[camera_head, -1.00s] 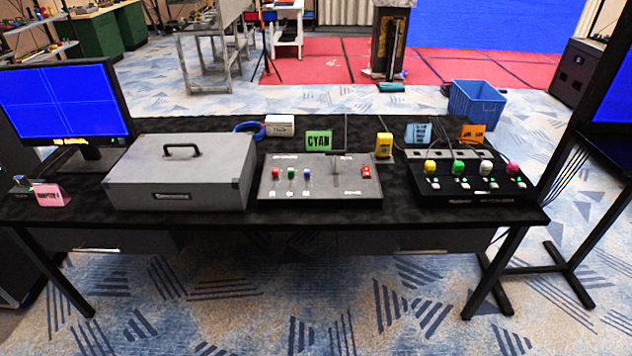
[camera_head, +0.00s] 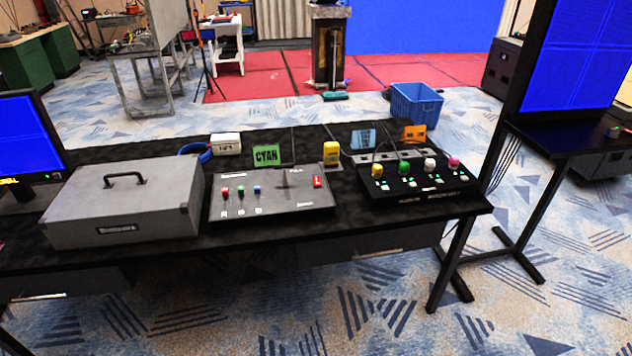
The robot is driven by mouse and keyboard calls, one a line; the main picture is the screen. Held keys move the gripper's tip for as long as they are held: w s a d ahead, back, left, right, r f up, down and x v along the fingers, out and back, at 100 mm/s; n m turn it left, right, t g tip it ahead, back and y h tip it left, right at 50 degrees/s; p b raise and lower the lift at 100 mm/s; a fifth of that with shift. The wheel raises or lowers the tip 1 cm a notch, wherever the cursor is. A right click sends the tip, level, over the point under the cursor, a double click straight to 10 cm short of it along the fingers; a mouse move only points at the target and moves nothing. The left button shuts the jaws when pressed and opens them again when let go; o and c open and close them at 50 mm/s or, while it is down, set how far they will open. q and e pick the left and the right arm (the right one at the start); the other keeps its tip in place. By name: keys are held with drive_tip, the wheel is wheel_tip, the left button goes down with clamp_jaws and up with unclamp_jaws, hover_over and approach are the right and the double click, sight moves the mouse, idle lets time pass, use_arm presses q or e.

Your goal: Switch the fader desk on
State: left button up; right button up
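The grey fader desk (camera_head: 270,203) lies on the black table. It has a red, a green and a blue knob at its left, a lever in a slot (camera_head: 283,179) near the middle and a red switch (camera_head: 317,182) at its upper right. I cannot tell from here which way the switch is set. A green card reading CYAN (camera_head: 267,155) stands just behind the desk. Neither of my grippers is in view.
A grey lidded case (camera_head: 126,212) stands left of the desk, and a black box with coloured knobs (camera_head: 421,187) stands right. A yellow block (camera_head: 331,153) is behind. A blue crate (camera_head: 416,104) is on the floor beyond. Carpet before the black table (camera_head: 350,216) is clear.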

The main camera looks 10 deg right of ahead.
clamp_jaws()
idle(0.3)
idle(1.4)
